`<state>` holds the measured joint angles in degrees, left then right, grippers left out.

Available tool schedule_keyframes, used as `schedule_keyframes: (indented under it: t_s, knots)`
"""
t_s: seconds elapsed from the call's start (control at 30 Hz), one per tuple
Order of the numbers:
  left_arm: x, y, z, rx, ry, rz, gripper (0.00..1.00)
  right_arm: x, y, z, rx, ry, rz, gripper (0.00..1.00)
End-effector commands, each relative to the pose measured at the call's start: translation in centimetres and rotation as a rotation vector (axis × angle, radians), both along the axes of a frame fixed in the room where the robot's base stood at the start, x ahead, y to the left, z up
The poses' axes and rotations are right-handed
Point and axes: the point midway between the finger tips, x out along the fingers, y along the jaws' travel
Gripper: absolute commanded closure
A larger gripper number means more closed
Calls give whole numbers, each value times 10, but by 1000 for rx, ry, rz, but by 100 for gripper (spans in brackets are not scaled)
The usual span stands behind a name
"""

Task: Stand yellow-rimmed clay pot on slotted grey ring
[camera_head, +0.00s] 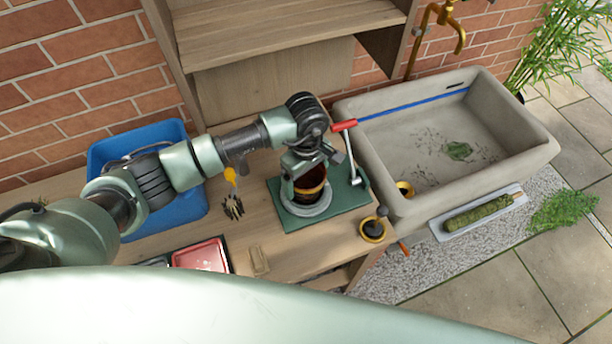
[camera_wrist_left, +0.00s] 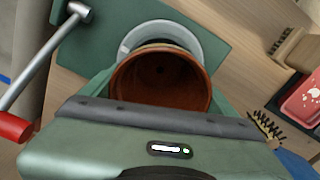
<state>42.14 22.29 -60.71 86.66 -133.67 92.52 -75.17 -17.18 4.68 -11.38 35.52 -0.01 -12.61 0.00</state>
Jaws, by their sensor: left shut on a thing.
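The clay pot (camera_head: 311,184) shows a dark upper part and a yellow band in the head view. In the left wrist view I look into its empty-looking terracotta inside (camera_wrist_left: 160,82). My left gripper (camera_head: 306,180) is shut on the pot, with a finger on each side of it. The grey ring (camera_head: 306,211) lies on a green board (camera_head: 345,197), and the pot is over it. In the left wrist view the ring (camera_wrist_left: 130,42) shows as a pale arc beyond the pot's rim. I cannot tell whether the pot touches the ring, and the ring's slots are hidden. My right gripper is not in view.
A crank with a red handle (camera_head: 343,126) rises at the board's right. A stone sink (camera_head: 540,148) stands further right. A blue crate (camera_head: 186,207) is at the left. A red tray (camera_head: 200,256), a brush (camera_head: 233,208) and a wooden block (camera_head: 259,261) lie on the bench.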

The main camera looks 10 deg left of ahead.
Motion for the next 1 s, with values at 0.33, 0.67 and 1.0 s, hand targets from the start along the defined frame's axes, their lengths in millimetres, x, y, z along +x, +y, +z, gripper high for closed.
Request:
schedule_keyframes:
  t_s: [0.33, 0.67, 1.0]
  knots:
    - [0, 0, -2, 0, 0, 0, 0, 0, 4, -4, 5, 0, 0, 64]
    - [1, 0, 5, -1, -3, 0, 0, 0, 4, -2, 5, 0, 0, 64]
    - [2, 0, 73, -1, -6, -1, 0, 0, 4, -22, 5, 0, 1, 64]
